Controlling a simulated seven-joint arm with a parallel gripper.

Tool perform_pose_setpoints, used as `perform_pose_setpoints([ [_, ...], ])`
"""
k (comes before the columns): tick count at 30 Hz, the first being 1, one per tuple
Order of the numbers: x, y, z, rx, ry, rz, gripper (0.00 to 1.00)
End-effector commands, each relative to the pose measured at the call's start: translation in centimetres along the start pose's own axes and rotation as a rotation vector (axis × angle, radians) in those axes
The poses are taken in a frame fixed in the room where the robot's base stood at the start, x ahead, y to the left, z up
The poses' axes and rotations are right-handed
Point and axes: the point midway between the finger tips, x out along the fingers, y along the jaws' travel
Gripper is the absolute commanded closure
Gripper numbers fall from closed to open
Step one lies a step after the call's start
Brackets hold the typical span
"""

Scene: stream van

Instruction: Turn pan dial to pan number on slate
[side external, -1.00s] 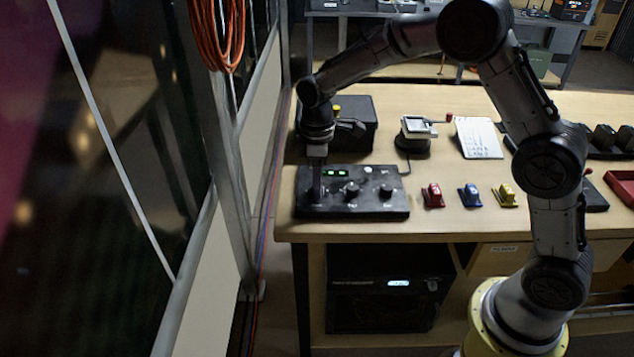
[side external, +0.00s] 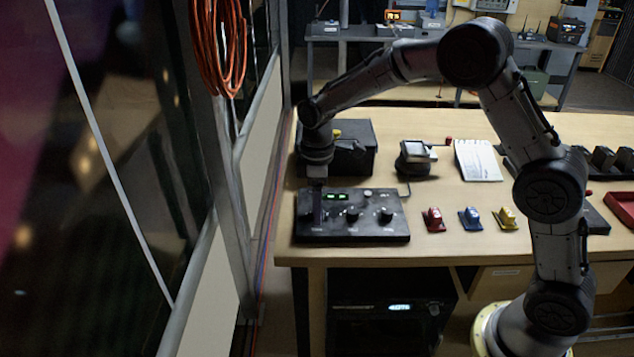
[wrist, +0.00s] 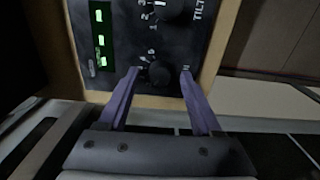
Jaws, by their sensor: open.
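A black control panel (side external: 375,227) lies on the table with a row of dark dials and small green displays (wrist: 99,38). My gripper (wrist: 160,74) is open, its purple fingers on either side of the end dial (wrist: 159,74). In the side view my gripper (side external: 317,220) points down at the panel's left dial, which it mostly hides. I cannot tell whether the fingers touch the dial. A neighbouring dial (wrist: 178,9) has "TILT" printed beside it. The dial's setting is not clear. A white slate (side external: 478,160) lies behind the panel; its writing is unreadable here.
A metal frame with orange cable (side external: 215,45) is at left.

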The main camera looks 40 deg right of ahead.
Motion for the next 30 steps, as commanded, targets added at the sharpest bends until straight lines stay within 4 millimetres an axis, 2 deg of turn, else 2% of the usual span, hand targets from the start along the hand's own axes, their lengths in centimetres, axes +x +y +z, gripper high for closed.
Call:
perform_pose_setpoints([
  [12, -8.5, 0.1, -0.1, 0.0, 0.006, 0.005, 0.34],
  [18, -11.7, 0.1, -0.1, -0.001, 0.004, 0.004, 0.34],
  [24, -13.0, 0.0, 0.0, -0.001, 0.002, 0.002, 0.34],
  [30, -13.1, 0.0, 0.0, -0.001, 0.002, 0.002, 0.34],
])
